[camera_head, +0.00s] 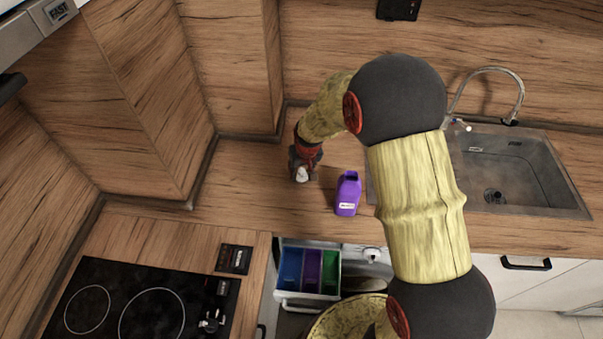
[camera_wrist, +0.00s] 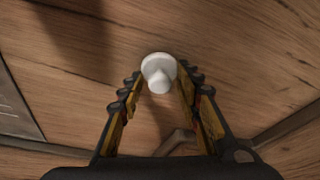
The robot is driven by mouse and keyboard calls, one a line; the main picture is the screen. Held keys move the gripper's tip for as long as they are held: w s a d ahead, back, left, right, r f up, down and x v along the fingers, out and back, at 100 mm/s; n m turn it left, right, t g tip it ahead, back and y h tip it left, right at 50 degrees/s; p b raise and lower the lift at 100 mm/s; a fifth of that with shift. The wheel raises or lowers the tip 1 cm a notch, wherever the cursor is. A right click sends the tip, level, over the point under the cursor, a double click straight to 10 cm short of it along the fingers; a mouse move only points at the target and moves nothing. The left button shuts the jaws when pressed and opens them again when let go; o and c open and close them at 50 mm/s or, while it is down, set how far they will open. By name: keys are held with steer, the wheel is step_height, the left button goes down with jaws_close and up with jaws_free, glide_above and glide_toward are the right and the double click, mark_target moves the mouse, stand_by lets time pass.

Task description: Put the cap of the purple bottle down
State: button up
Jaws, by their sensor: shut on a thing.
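The purple bottle (camera_head: 347,194) stands on the wooden counter in the head view, with a white label on its front. My gripper (camera_head: 304,165) is to the left of the bottle, near the counter's back corner. It is shut on a white cap (camera_head: 302,174), which also shows between the fingertips in the wrist view (camera_wrist: 158,72). In the wrist view my gripper (camera_wrist: 160,85) has its fingers on either side of the cap. Whether the cap touches the counter cannot be told.
A sink (camera_head: 515,170) with a tap is at the right. A black hob (camera_head: 130,305) is at the front left. An open drawer with coloured bins (camera_head: 308,270) is below the counter edge. Wooden walls (camera_head: 230,60) close off the back and left. Bare counter (camera_head: 250,205) lies left of the bottle.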

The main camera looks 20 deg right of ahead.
steer(key=shift+f, duration=0.45)
steer(key=shift+s+f+b, duration=0.25)
steer(key=shift+f+b, duration=0.15)
steer(key=shift+f, duration=0.25)
steer(key=shift+c, duration=0.2)
steer(key=o, duration=0.5)
steer(key=shift+c, duration=0.2)
steer(key=o, duration=0.4)
steer(key=shift+f, duration=0.2)
steer(key=shift+c, duration=0.2)
steer(key=shift+r, duration=0.1)
